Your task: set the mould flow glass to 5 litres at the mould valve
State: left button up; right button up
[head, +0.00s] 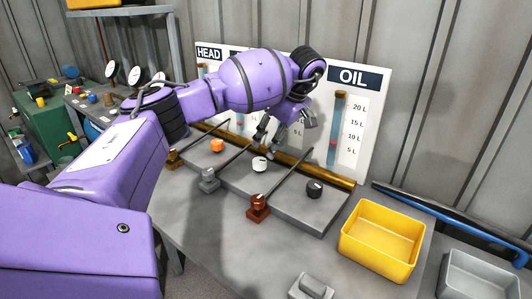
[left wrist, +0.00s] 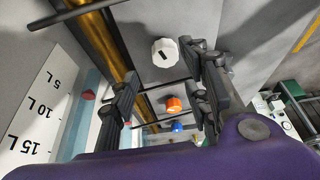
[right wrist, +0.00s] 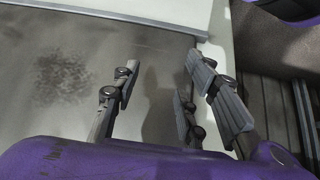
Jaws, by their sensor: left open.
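A board (head: 375,120) at the back carries flow glasses; I read HEAD and OIL, and my left arm covers the labels between, so I cannot tell which is mould. A white knob (head: 260,164) sits on the grey bench panel below my left gripper (head: 266,144). In the left wrist view, my left gripper (left wrist: 163,78) is open and empty, with the white knob (left wrist: 165,52) ahead between its fingers, apart from them. A red float (left wrist: 88,95) shows in a glass beside a 5 L to 15 L scale. My right gripper (right wrist: 155,95) is open and empty over a grey surface.
An orange knob (head: 216,145) and a black knob (head: 314,188) flank the white one. Brown (head: 258,206) and grey (head: 209,181) lever blocks with rods stand in front. A yellow bin (head: 383,240) and the oil glass (head: 337,125) are at right.

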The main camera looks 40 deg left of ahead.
pick_arm(q)
jog(key=v, duration=0.4)
jog(key=shift+r, duration=0.1)
dwell(0.4)
